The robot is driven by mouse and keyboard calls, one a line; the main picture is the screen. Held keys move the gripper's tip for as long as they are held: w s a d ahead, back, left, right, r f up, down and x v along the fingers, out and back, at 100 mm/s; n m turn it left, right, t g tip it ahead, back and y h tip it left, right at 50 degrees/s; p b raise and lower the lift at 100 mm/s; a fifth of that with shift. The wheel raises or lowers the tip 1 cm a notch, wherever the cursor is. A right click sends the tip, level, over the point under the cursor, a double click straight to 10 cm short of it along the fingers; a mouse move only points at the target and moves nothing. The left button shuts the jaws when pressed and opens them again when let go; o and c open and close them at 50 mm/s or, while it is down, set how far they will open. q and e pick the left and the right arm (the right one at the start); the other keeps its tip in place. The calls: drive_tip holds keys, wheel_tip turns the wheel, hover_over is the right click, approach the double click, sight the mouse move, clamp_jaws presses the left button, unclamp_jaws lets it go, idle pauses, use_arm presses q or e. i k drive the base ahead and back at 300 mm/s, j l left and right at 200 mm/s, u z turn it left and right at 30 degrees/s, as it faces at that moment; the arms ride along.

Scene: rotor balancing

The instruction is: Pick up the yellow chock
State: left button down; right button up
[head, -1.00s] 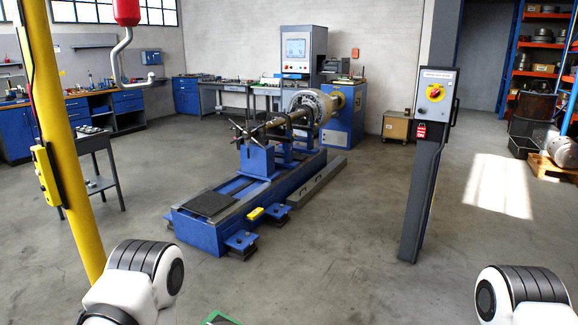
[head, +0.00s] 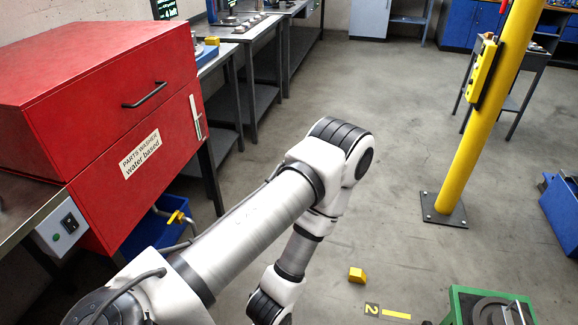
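A small yellow block (head: 357,275), which looks like the yellow chock, lies on the grey floor in the lower middle of the head view. Nothing touches it. My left arm reaches across the middle of the view and bends down to the left of the block. The far end of that arm is cut off by the bottom edge, so my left gripper is out of view. My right arm and gripper are not in view. Another small yellow block (head: 212,41) sits on the bench at the upper left.
A red parts washer (head: 110,95) stands at the left. A yellow post (head: 485,120) rises from a floor plate at the right. A green-framed item (head: 458,305) stands at the lower right, near a yellow floor stripe (head: 397,315) marked 2. The floor between is clear.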

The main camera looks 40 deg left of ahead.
sight(355, 276)
drive_tip(key=u, duration=0.7)
drive_tip(key=z, duration=2.15)
drive_tip(key=u, duration=2.15)
drive_tip(key=i+j+z, duration=0.45)
drive_tip(key=i, duration=0.35)
drive_tip(key=i+j+z, duration=0.4)
drive_tip(key=i+j, duration=0.3)
drive_tip(key=i, duration=0.05)
